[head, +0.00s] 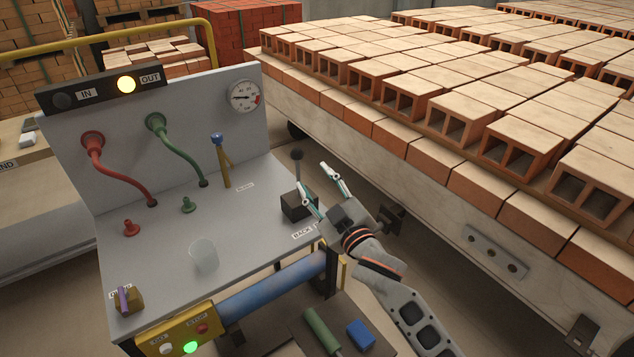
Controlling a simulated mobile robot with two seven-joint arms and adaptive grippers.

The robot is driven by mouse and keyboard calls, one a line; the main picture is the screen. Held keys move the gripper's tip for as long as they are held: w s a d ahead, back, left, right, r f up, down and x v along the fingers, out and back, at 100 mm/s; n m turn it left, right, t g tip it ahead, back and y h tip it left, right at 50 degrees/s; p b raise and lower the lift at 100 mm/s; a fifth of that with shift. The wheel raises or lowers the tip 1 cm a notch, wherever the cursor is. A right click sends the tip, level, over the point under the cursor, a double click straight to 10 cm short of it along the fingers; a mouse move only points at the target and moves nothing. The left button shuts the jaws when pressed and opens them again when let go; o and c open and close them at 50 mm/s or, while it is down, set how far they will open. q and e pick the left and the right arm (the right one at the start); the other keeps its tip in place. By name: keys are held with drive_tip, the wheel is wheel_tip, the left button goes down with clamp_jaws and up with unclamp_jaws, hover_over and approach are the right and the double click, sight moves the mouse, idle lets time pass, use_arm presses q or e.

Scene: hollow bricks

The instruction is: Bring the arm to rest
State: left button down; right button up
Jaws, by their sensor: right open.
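My right gripper (318,188) is open and empty. Its fingers point up and to the left in the head view, above the right edge of the grey bench (262,232). A small dark block with a black-knobbed lever (297,206) stands on the bench just left of the fingers. I cannot tell whether a finger touches it. My right arm comes in from the bottom right. My left gripper does not show.
A car of hollow bricks (470,129) fills the right side. The bench carries a red hose (127,173), a green hose (184,155), a yellow handle with a blue top (223,165), a clear cup (204,256) and a yellow button box (180,332). A gauge (243,96) is on the back panel.

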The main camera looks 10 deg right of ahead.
idle(0.4)
drive_tip(key=s+d+f+m+g+h, duration=0.1)
drive_tip(key=s+d+f+m+g, duration=0.1)
drive_tip(key=s+f, duration=1.2)
drive_tip(key=s+d+f+m+g, duration=0.3)
drive_tip(key=s+d+f+g, duration=0.2)
drive_tip(key=s+f, duration=0.9)
wheel_tip(320, 180, down, 4)
drive_tip(key=shift+s+r+h, duration=0.25)
drive_tip(key=shift+h, duration=0.15)
drive_tip(key=shift+d, duration=0.1)
